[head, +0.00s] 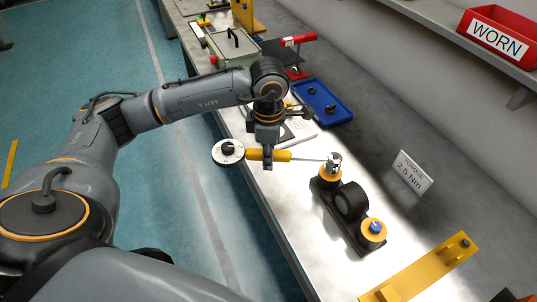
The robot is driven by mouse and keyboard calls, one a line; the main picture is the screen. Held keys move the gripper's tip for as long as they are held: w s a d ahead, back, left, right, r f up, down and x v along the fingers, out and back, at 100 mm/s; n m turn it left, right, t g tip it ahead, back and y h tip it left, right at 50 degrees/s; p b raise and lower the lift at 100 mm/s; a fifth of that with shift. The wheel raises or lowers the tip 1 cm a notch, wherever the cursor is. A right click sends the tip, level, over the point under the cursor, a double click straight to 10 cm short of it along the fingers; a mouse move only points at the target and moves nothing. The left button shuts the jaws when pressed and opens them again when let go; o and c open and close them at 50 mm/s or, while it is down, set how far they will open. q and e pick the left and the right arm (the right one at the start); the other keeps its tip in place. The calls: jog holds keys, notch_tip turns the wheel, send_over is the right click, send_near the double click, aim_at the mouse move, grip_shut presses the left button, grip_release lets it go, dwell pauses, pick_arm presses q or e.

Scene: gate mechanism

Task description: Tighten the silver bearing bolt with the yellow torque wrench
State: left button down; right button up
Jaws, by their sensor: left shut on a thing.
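The yellow torque wrench (283,156) lies level, with a round white dial (228,152) at its left end and a thin silver shaft reaching right. My left gripper (265,158) comes down from above and is shut on its yellow handle. The shaft's tip meets the silver bearing bolt (334,160), which stands on a yellow disc at the far end of a black bearing block (349,202). Whether the tip is fully seated on the bolt is too small to tell. A blue bolt (376,226) sits on the near yellow disc. My right gripper is not in view.
A sign (412,172) reading "TORQUE 2.5 Nm" stands right of the block. A yellow bracket (430,270) lies nearer. Behind are a blue tray (323,103), a red-topped stand (299,42) and a green case (233,47). A red "WORN" bin (499,35) sits on a shelf.

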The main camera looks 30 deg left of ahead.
pick_arm(q)
jog(key=shift+b, duration=0.3)
dwell(0.6)
jog(key=c, duration=1.9)
grip_release()
jog(key=shift+s+f, duration=0.1)
grip_shut()
jog(key=shift+w+a+f+m+b, duration=0.1)
jog(key=shift+w+a+m+b, duration=0.1)
jog(key=shift+w+m+b, duration=0.3)
jog(key=w+m+b, duration=0.5)
jog(key=w+m, duration=0.5)
jog(key=w, duration=0.3)
jog(key=shift+w+d, duration=0.25)
jog(key=shift+d, duration=0.05)
